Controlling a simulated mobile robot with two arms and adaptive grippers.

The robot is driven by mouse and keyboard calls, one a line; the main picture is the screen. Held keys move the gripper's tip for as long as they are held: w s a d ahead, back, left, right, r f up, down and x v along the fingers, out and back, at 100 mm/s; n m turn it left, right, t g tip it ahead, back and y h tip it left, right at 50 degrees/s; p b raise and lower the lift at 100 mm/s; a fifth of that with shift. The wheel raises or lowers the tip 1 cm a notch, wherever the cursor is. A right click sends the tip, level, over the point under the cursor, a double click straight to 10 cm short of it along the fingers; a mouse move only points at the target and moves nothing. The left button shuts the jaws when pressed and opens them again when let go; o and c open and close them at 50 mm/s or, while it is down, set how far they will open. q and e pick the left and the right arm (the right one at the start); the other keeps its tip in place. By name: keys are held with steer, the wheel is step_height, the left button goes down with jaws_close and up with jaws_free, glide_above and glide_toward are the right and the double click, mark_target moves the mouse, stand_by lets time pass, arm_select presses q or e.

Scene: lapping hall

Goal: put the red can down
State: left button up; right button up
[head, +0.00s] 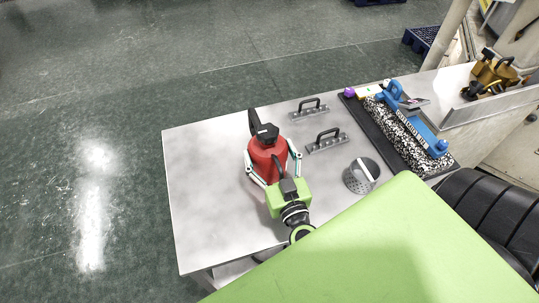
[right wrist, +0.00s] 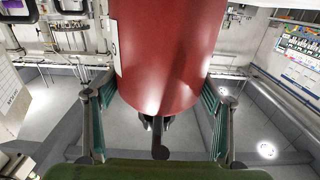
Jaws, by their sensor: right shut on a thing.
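The red can (head: 265,157) has a black cap and black handle and shows over the left-middle of the grey table (head: 205,205). My right gripper (head: 272,163) is shut on the can, one finger on each side of its body. In the right wrist view the red can (right wrist: 165,55) fills the upper middle between the two fingers of the right gripper (right wrist: 158,115). The can's base is hidden in the head view, and I cannot tell whether it touches the table. My left gripper is not in view.
Two grey blocks with black handles (head: 309,111) (head: 327,144) and a perforated metal cylinder (head: 358,178) stand right of the can. A black mat (head: 370,130) holds a speckled bar (head: 403,134) and a blue tool (head: 425,130). The table's left part is clear.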

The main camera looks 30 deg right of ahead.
stand_by(0.3)
steer(key=shift+f, duration=0.1)
steer(key=o, duration=1.7)
steer(key=shift+f, duration=0.1)
